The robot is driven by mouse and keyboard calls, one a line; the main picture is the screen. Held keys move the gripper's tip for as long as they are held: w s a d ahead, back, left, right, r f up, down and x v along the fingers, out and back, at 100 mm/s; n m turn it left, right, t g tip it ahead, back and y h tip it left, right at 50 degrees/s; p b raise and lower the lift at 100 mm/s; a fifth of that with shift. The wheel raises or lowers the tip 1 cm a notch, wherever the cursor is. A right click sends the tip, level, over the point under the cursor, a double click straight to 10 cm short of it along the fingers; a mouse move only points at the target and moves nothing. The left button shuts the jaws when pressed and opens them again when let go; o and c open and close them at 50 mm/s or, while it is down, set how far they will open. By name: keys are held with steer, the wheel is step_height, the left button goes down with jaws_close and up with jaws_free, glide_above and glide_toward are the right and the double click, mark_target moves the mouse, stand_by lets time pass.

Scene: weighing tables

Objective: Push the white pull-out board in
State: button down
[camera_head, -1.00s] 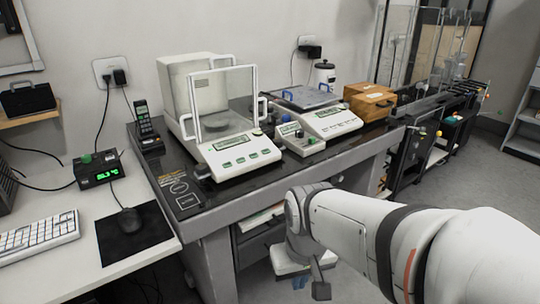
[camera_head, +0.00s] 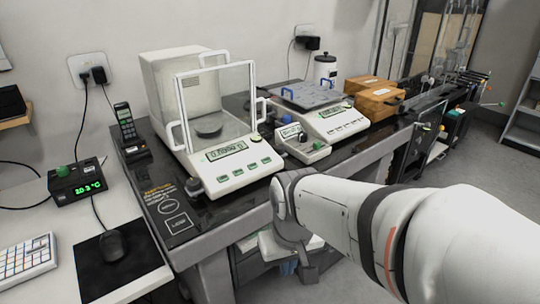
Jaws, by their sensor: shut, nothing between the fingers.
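A white edge that looks like the pull-out board (camera_head: 249,242) shows under the front of the dark weighing table (camera_head: 232,208). My arm and wrist cover most of that area, so I cannot tell how far the board sticks out. My gripper (camera_head: 289,267) is low in front of the table, below its top and to the right of the visible white edge. It is mostly hidden behind my own wrist. It is shut and empty. I cannot tell whether it touches the board.
On the table stand a balance with a glass shield (camera_head: 215,110), a second scale (camera_head: 330,122), a small control box (camera_head: 303,146), a phone (camera_head: 127,130) and wooden boxes (camera_head: 375,97). A side desk (camera_head: 40,215) at left holds a mouse (camera_head: 112,245) and keyboard (camera_head: 25,258). Floor shows at right.

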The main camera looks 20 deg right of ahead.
steer(key=w+d+f+m+y+p, duration=0.2)
steer(key=w+d+f+m+y, duration=0.4)
steer(key=m+y, duration=0.7)
steer(key=w+d+f+m+t+h, duration=0.2)
steer(key=d+f+m+t+h, duration=0.1)
steer(key=d+m+t, duration=0.7)
steer(key=w+d+f+m+t+h, duration=0.2)
steer(key=d+m+t+h, duration=0.3)
steer(key=d+m, duration=0.55)
steer(key=w+a+n+y, duration=0.1)
steer(key=w+a, duration=0.2)
steer(key=w, duration=0.9)
steer(key=shift+w+n+t+b, duration=0.25)
steer(key=shift+n+t+b, duration=0.05)
steer(key=shift+n+b, duration=0.05)
steer(key=shift+d, duration=0.1)
